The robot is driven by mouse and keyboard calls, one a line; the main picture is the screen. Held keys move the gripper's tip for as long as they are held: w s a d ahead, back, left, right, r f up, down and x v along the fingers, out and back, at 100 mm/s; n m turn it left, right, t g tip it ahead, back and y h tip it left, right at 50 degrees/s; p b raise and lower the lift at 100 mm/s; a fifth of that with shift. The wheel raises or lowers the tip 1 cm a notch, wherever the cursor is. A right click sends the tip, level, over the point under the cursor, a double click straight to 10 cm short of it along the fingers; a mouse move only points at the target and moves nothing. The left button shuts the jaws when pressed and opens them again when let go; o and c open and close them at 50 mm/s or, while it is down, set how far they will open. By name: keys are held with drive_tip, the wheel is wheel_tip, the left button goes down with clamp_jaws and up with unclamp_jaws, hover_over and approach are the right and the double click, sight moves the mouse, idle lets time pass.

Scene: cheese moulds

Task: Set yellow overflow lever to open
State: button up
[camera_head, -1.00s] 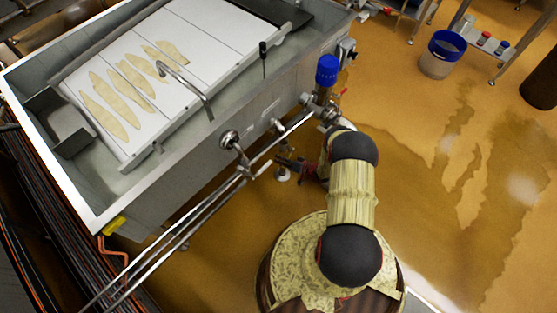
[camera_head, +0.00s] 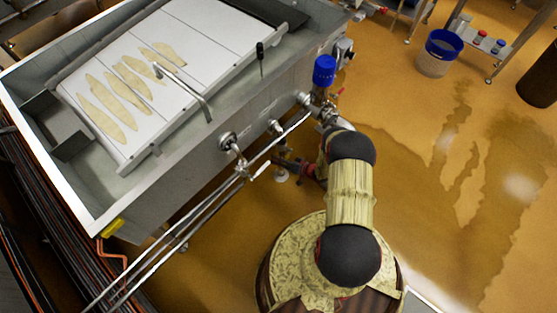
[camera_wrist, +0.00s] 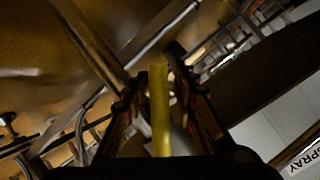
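In the wrist view, a yellow lever (camera_wrist: 159,105) stands upright in the picture between the two fingers of my gripper (camera_wrist: 158,103). The fingers are dark and spread, with a gap visible on both sides of the lever. Its lower end meets a rounded grey part that is mostly hidden by my gripper.
Long steel pipes (camera_head: 200,208) run along the vat's near side. A blue-capped valve (camera_head: 324,72) stands at its right corner. A bucket with a blue rim (camera_head: 435,60) is on the wet floor at upper right. The floor on the right is mostly clear.

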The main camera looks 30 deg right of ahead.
idle(0.3)
drive_tip(key=v, duration=0.8)
drive_tip(key=shift+c, duration=0.5)
